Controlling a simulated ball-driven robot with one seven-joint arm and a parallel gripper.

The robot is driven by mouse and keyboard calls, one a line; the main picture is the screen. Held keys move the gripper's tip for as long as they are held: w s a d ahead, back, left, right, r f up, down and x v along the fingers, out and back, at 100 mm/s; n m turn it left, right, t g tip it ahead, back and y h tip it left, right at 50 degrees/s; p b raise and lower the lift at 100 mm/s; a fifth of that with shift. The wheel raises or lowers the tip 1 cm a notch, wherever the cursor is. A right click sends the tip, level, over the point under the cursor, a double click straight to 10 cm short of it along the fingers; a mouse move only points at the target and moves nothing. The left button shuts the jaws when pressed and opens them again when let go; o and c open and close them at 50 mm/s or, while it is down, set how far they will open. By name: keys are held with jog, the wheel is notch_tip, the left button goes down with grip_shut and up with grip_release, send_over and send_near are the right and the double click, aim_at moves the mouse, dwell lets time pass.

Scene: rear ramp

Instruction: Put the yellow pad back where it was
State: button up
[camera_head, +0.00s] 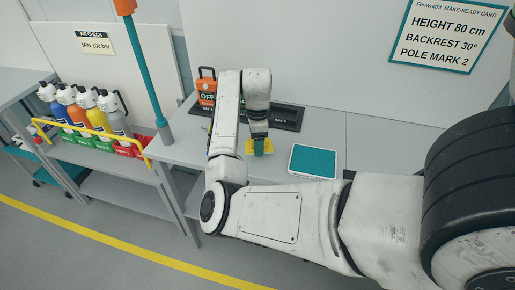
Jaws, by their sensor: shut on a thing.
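The yellow pad (251,148) is at my gripper (260,144), low over the grey bench, in front of a dark tray. My gripper points down and is shut on the pad; the fingers cover its middle. I cannot tell whether the pad touches the bench. A dark tray (289,117) with labelled bays lies behind, partly hidden by my arm. A teal-topped pad with a white border (313,161) lies just to the right of my gripper.
An orange-and-black device marked OFF (206,86) stands behind my arm. A teal pole (146,75) rises at the left. The bench right of the teal-topped pad looks clear (385,140).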

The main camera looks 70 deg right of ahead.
jog(key=shift+d+f+p, duration=0.1)
jog(key=shift+f+p, duration=0.3)
jog(key=shift+f, duration=1.2)
jog(key=shift+f, duration=0.2)
jog(key=o, duration=1)
jog(key=shift+r, duration=0.1)
notch_tip(320, 180, up, 12)
jog(key=shift+r, duration=0.1)
